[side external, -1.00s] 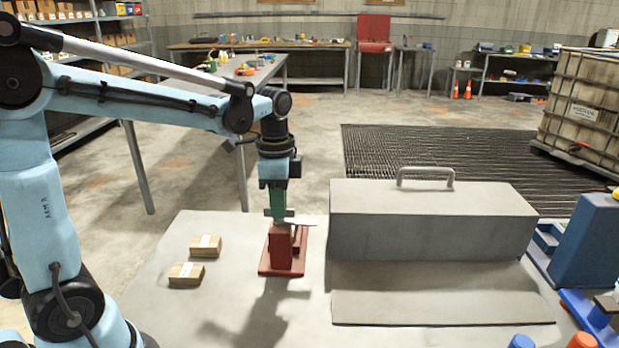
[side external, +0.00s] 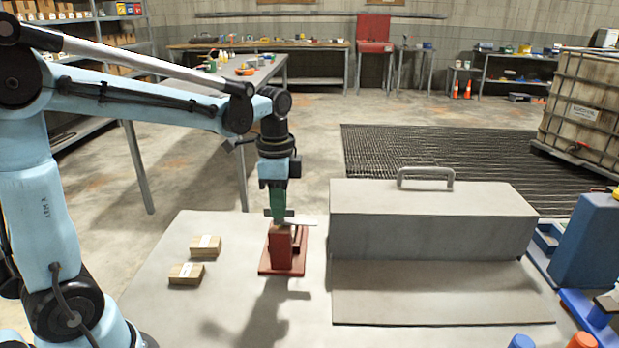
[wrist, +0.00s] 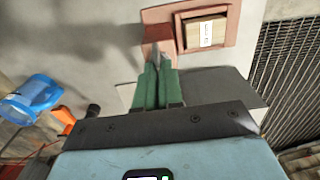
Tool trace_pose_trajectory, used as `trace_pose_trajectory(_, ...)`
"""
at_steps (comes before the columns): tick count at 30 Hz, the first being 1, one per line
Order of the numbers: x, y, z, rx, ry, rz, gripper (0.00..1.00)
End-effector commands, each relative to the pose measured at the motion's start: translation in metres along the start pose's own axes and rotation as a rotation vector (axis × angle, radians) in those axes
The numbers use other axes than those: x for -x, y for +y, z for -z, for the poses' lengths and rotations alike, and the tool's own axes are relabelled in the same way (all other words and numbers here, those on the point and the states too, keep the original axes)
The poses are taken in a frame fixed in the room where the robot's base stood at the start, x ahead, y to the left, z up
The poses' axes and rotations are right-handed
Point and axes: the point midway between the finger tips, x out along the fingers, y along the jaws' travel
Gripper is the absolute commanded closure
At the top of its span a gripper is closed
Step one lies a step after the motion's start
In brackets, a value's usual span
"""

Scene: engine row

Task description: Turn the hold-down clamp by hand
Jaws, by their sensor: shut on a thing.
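The hold-down clamp is a red fixture (side external: 286,249) on a flat red base (side external: 268,268), standing on the pale grey table. In the wrist view, my gripper (wrist: 157,75) is shut on a narrow grey part (wrist: 155,54) of the clamp. The red base (wrist: 157,16) shows beyond it, with a labelled cardboard box (wrist: 206,33) inside a red frame. The fingers partly hide the gripped part.
Two small cardboard boxes (side external: 205,246) (side external: 186,273) lie left of the clamp. A large grey handled cover (side external: 430,225) stands close on the right. Blue equipment (side external: 585,245) is at the far right. The table in front of the clamp is clear.

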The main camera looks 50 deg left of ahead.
Motion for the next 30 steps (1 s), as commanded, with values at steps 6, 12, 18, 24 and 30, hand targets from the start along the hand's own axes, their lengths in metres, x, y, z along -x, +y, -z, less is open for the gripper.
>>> trace_pose_trajectory(6,0.0002,0.0007,0.0,-0.027,-0.001,-0.003,1.0)
trace_pose_trajectory(12,0.0001,0.0006,0.0002,-0.119,-0.001,-0.003,1.0)
trace_pose_trajectory(18,0.0001,0.0006,0.0002,-0.281,-0.001,-0.003,1.0)
trace_pose_trajectory(24,0.0003,0.0006,0.0003,-0.471,0.0,-0.003,1.0)
trace_pose_trajectory(30,0.0005,0.0006,0.0004,-0.661,0.0,-0.003,1.0)
